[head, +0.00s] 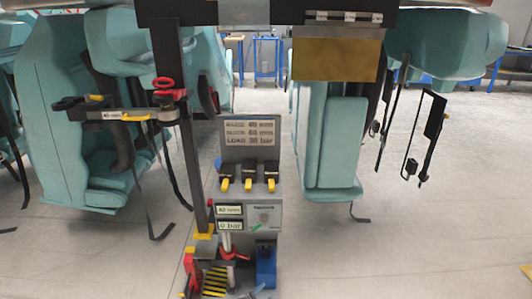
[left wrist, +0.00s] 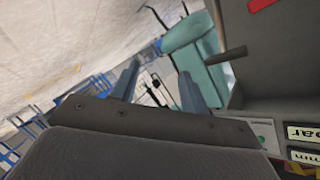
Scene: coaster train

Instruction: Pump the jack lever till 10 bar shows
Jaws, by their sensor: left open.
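The grey control stand (head: 290,215) is in the middle of the head view. Its lower readout (head: 230,226) seems to show 0 bar, and a readout above it (head: 229,210) shows a value in mm. Red and grey parts, which may be the jack and its lever (head: 232,255), sit low on the stand; I cannot tell the lever apart surely. My left gripper (left wrist: 158,72) is open and empty in the left wrist view, with its two blue-grey fingers apart. A dark bar (left wrist: 228,54) juts from the panel right of the fingers. My right gripper is not in view.
Three yellow-tipped switches (head: 248,184) sit above the readouts. A dark post with a red-knobbed clamp arm (head: 125,115) rises left of the stand. Teal seats (head: 60,120) hang either side, with loose straps. A blue block (head: 265,266) stands at lower right. Grey floor is open at right.

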